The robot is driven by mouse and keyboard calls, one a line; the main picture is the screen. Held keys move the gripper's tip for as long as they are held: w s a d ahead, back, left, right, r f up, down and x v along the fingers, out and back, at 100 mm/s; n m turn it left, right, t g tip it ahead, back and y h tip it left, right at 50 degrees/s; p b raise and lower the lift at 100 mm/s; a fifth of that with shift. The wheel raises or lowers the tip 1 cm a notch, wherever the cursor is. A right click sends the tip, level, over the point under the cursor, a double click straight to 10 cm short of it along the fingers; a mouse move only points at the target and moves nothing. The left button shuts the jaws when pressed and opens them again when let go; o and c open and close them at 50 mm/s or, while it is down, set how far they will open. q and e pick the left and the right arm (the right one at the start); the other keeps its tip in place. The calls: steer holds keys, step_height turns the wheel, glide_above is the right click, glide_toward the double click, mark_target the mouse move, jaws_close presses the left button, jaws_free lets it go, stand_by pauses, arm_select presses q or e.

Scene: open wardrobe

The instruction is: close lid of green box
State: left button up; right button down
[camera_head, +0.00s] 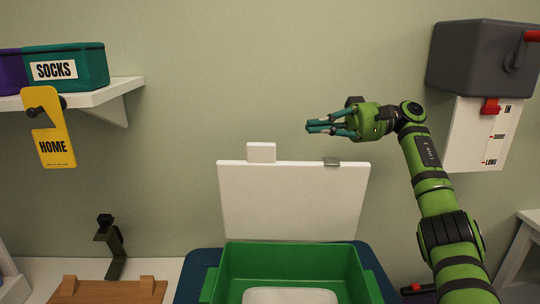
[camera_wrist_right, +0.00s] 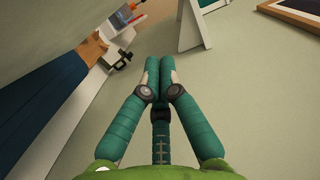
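The green box (camera_head: 237,266) stands open at the lower middle of the head view, on a dark blue surface. A pale panel (camera_head: 290,296) lies inside the box. My right gripper (camera_head: 309,126) is above and behind the lid's top edge in the picture, apart from it, fingers pointing left. In the right wrist view its teal fingers (camera_wrist_right: 162,68) are drawn together with nothing held. My left gripper is not in view.
A shelf (camera_head: 118,91) at left holds a teal SOCKS box (camera_head: 85,68) and a yellow HOME tag (camera_head: 50,130). A dark stand (camera_head: 114,252) and wooden tray (camera_head: 110,291) are lower left. A grey box with red handle (camera_head: 477,62) hangs at right. The wall around the gripper is clear.

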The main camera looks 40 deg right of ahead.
arm_select(q)
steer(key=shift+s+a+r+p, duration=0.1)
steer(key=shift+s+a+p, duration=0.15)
steer(key=shift+p, duration=0.35)
arm_select(e)
steer(key=a, duration=1.1)
steer(key=shift+a+f, duration=0.25)
steer(key=shift+f, duration=0.05)
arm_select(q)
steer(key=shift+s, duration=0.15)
